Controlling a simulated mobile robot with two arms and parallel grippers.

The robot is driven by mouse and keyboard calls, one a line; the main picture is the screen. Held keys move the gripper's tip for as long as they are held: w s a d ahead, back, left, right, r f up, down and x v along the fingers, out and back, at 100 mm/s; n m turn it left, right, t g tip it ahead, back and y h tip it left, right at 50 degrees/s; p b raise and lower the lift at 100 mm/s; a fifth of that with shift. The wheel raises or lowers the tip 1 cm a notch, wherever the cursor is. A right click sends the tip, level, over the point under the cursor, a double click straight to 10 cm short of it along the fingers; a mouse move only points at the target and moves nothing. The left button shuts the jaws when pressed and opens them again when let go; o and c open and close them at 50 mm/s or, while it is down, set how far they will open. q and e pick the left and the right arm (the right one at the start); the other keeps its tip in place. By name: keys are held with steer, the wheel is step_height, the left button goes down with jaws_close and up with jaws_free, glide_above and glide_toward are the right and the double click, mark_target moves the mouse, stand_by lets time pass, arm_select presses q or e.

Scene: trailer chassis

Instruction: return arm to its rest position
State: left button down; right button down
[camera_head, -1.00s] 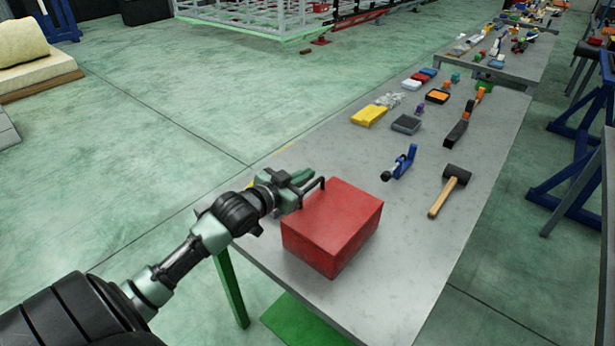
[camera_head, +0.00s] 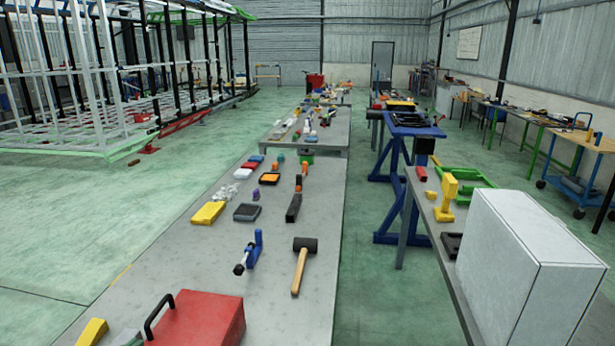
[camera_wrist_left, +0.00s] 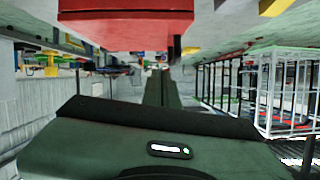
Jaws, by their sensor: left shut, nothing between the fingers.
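The red box (camera_head: 200,320) with a black handle (camera_head: 158,312) sits on the near end of the grey workbench (camera_head: 290,325). In the left wrist view, which looks upside down, the red box (camera_wrist_left: 125,30) spans the top. My left gripper (camera_wrist_left: 162,85) is shut and empty, its dark fingers together and pointing towards the box and handle without holding either. In the head view only a small grey-green part of my left gripper (camera_head: 126,338) shows at the bottom edge, left of the red box. The rest of the arm is out of view. My right gripper is not in view.
A yellow block (camera_head: 92,332) lies left of the red box. A blue clamp (camera_head: 254,250) and a mallet (camera_head: 300,265) lie further along the bench. A large white box (camera_head: 520,270) stands on the right-hand bench. The floor (camera_head: 70,230) at left is open.

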arm_select(q)
steer(key=s+d+f+g, duration=0.5)
steer(key=s+d+f, duration=0.3)
steer(key=s, duration=0.3)
steer(key=s+d+f+g, duration=0.5)
steer(key=s+d+f, duration=0.3)
steer(key=s+d, duration=0.15)
steer(key=s+f+g+b, duration=0.2)
steer(key=s+f+b, duration=0.1)
steer(key=f, duration=2.7)
steer(key=s+a+f, duration=0.2)
steer(key=s+f, duration=0.6)
steer(key=s+a+f+b, duration=0.1)
steer(key=s+f, duration=0.7)
steer(key=shift+s+a+f+g, duration=0.2)
steer(key=shift+a+f+g, duration=0.1)
steer(key=shift+a+g, duration=0.1)
